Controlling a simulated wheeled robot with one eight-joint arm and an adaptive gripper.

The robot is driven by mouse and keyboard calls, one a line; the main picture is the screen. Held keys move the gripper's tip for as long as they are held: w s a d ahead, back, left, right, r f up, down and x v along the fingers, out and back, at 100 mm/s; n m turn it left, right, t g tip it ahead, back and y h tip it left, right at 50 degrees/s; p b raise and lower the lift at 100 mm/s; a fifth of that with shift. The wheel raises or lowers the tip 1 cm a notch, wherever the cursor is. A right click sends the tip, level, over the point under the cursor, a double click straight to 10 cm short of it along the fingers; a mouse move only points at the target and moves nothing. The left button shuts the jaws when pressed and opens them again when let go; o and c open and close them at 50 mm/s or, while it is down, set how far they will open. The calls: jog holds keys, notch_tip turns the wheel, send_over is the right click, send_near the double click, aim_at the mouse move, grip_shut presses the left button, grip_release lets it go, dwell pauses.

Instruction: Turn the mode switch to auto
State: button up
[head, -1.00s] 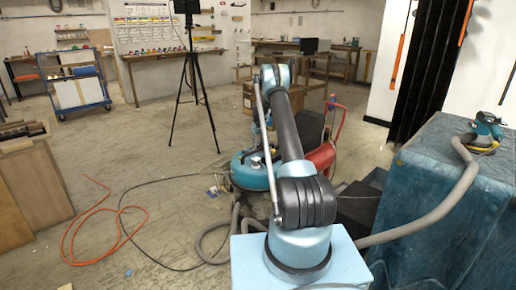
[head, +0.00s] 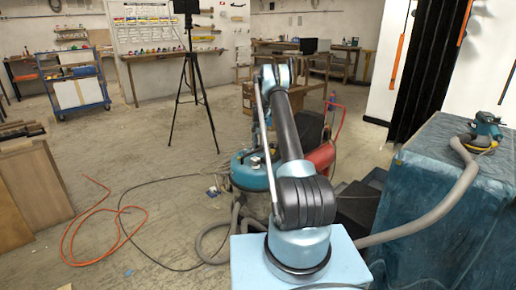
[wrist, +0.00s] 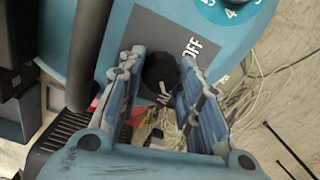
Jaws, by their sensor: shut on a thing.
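The mode switch is a dark round knob (wrist: 160,72) on a grey label plate (wrist: 150,32) of a teal machine (wrist: 228,48) in the wrist view. The plate reads "OFF" to the right of the knob; a second marking below it is partly covered. My gripper (wrist: 159,66) has one blue-grey finger on each side of the knob and is shut on it. In the head view the teal machine (head: 246,172) stands on the floor behind my arm, which hides the knob and my gripper.
A grey hose (head: 440,208) runs to a sander (head: 486,130) on a blue-covered table (head: 420,165) at the right. A red cart (head: 322,157) stands behind my arm. An orange cord (head: 80,228) and a black tripod (head: 192,80) are left, with open floor between.

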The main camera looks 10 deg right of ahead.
jog(key=shift+d+m, duration=0.1)
jog(key=shift+m, duration=0.7)
jog(key=o, duration=1.1)
jog(key=shift+c, duration=0.2)
notch_tip(320, 180, up, 12)
